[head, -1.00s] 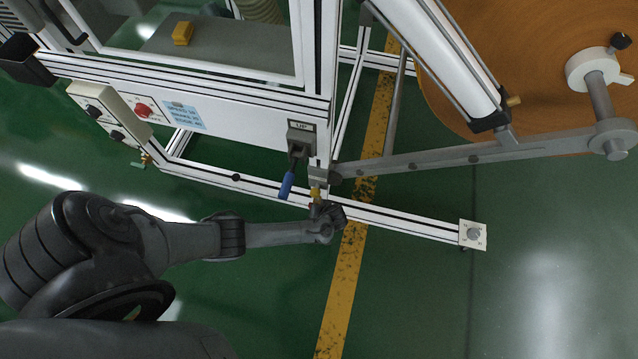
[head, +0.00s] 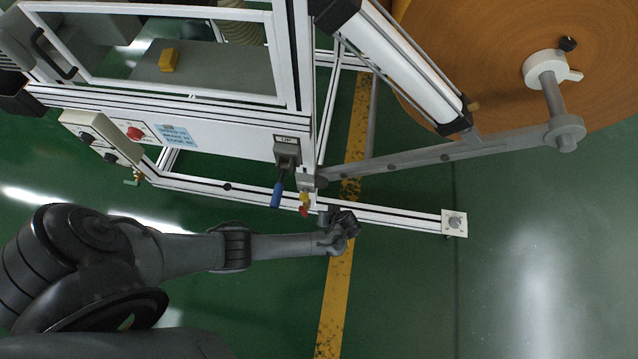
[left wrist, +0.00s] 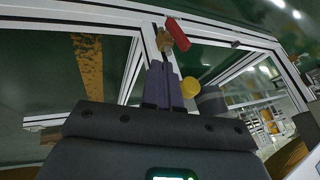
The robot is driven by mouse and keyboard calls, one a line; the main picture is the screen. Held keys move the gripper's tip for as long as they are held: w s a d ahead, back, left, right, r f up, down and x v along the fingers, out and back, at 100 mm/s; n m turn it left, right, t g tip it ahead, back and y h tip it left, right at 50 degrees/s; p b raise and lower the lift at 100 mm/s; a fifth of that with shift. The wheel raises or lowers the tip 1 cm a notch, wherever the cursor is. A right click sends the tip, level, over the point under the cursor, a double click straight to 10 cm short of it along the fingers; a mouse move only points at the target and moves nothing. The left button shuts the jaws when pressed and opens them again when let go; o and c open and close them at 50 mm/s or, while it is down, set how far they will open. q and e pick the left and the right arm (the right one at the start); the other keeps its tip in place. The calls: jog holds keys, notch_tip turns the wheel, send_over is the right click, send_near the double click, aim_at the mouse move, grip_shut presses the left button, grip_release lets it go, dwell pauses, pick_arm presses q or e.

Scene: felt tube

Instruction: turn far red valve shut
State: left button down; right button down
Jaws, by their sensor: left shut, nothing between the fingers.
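The red valve handle (head: 304,211) shows in the head view below a yellow knob (head: 305,197), at the lower corner of the machine frame. In the left wrist view the red handle (left wrist: 178,34) sticks out at a slant beside its brass body (left wrist: 163,40), just beyond my fingertips. My left gripper (head: 327,214) is just right of the handle in the head view. In the left wrist view its fingers (left wrist: 162,68) are together and empty. I cannot tell whether the tips touch the valve. My right gripper is not in view.
A blue-handled lever (head: 277,194) hangs left of the valve. The lower white frame rail (head: 390,216) runs behind my gripper to a foot plate (head: 454,223). A yellow knob on a grey cylinder (left wrist: 209,101) stands close beside my fingers. Open green floor lies below the rail.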

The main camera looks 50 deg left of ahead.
pick_arm(q)
jog(key=w+b, duration=0.1)
jog(key=b, duration=0.8)
send_near(305, 210)
jog(key=w+f, duration=0.3)
jog(key=f, duration=0.2)
jog(key=s+a+b, duration=0.1)
jog(key=s+a, duration=0.1)
jog(key=shift+a, duration=0.35)
jog(key=shift+d, duration=0.1)
jog(key=shift+g, duration=0.3)
